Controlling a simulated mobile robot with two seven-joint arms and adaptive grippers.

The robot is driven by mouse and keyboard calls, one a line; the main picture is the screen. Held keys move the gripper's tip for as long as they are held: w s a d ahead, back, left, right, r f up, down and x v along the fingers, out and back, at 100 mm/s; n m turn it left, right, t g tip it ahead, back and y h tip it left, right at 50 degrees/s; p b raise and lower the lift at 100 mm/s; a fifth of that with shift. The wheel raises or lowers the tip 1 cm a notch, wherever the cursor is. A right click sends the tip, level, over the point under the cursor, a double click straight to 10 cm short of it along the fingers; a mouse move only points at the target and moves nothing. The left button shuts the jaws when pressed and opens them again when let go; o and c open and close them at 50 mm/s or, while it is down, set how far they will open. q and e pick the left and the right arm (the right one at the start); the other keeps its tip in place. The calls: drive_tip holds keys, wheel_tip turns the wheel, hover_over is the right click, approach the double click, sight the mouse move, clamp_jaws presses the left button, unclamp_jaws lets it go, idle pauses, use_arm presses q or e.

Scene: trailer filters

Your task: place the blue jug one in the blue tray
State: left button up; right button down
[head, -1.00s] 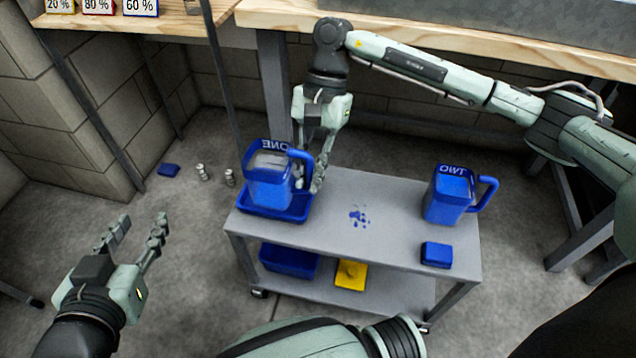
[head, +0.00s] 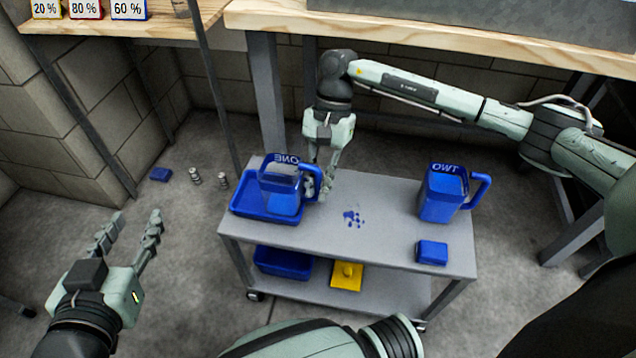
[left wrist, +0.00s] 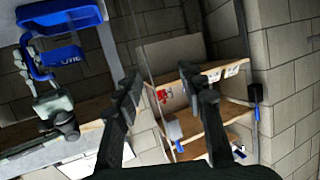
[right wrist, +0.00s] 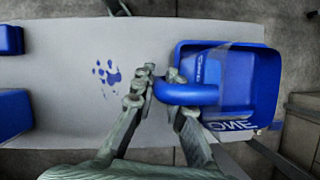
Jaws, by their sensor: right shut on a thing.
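The blue jug one (head: 281,198), marked ONE and partly see-through, is over the right part of the blue tray (head: 244,203) at the cart's left end. I cannot tell whether its base touches the tray floor. My right gripper (head: 320,188) is shut on the jug's handle, on the jug's right side. In the right wrist view the blue handle (right wrist: 187,94) lies between the fingers, and the tray (right wrist: 267,75) surrounds much of the jug. My left gripper (head: 130,228) is open and empty, left of the cart and away from it.
A second blue jug (head: 440,195), marked TWO, and a small blue box (head: 432,252) stand on the cart top (head: 385,215). Blue splashes (head: 353,217) mark its middle. A blue bin (head: 282,262) and yellow object (head: 346,275) are on the lower shelf. A workbench (head: 420,38) stands behind.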

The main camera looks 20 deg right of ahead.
drive_tip(key=c, duration=1.6)
unclamp_jaws()
use_arm(q)
drive_tip(key=shift+w+d+r+t, duration=0.1)
drive_tip(key=shift+d+r+t, duration=0.2)
drive_tip(key=shift+r, duration=0.25)
use_arm(e)
drive_tip(key=shift+o, duration=0.2)
